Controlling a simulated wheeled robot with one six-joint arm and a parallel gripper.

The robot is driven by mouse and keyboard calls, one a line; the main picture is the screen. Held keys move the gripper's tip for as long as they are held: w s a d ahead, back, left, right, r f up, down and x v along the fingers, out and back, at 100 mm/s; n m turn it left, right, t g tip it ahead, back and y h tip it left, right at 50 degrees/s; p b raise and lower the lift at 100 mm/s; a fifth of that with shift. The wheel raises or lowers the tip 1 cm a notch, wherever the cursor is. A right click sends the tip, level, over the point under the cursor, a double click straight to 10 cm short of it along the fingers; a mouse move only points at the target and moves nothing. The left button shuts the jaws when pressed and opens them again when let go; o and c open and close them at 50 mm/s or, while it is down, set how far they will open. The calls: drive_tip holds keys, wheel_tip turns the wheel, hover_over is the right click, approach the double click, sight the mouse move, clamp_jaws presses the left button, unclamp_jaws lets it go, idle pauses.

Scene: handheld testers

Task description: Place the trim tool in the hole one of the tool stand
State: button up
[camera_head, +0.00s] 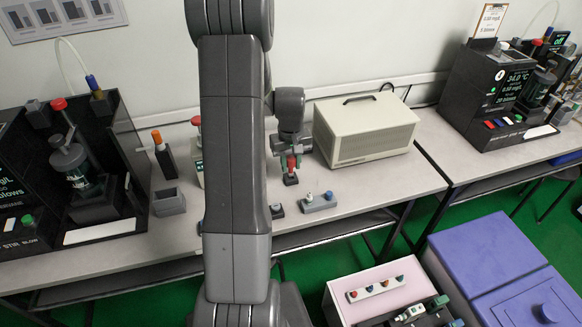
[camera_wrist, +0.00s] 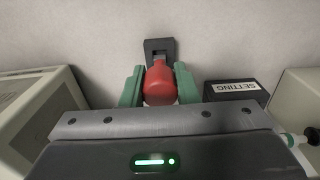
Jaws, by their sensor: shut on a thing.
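My gripper (camera_head: 291,163) is shut on a red-handled tool (camera_wrist: 160,84), which I take to be the trim tool. It also shows in the head view (camera_head: 292,162), above the bench right of my arm. In the wrist view the green fingertips press both sides of the red handle. A dark grey slotted block (camera_wrist: 158,46) shows beyond the handle; I cannot tell whether it is joined to the tool. A low grey block (camera_head: 319,205) with small upright pieces sits near the bench's front edge; it may be the tool stand. Its holes are not clear.
A beige box (camera_head: 366,128) with a handle stands right of my gripper. A small dark block (camera_head: 277,211) lies beside the grey block. An orange-topped tool (camera_head: 157,137) and an open grey box (camera_head: 168,203) stand left of my arm, which hides the middle of the bench.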

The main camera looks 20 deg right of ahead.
sight(291, 158)
drive_tip(key=shift+f, duration=0.9)
drive_tip(key=shift+f, duration=0.1)
drive_tip(key=o, duration=1)
drive_tip(key=shift+o, duration=0.2)
wheel_tip(291, 158, up, 12)
drive_tip(key=shift+r, duration=0.1)
